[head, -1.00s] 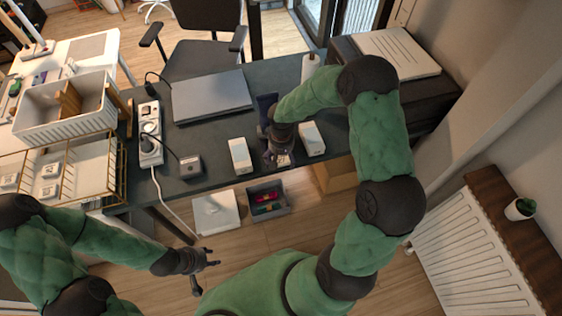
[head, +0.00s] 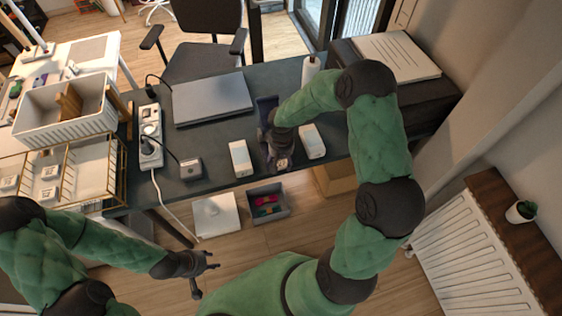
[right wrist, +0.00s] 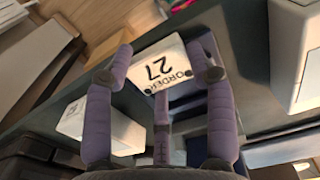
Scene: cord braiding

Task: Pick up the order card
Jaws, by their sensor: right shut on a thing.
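The order card is a small white card printed "ORDER 27" (right wrist: 160,66), seen between the fingertips in the right wrist view. In the head view it is a small pale patch (head: 283,163) near the table's front edge. My right gripper (right wrist: 166,72) is shut on the card, with a finger on either side of it; it also shows in the head view (head: 281,157), between two white boxes. My left gripper (head: 206,278) is open and empty, low in front of the table, far from the card.
White boxes stand to the left (head: 240,158) and right (head: 312,141) of the right gripper. A dark blue object (head: 266,104) is behind it. A closed laptop (head: 212,97), a power strip (head: 150,135) and a small dark device (head: 191,168) lie to the left. A grey bin (head: 283,205) is below the front edge.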

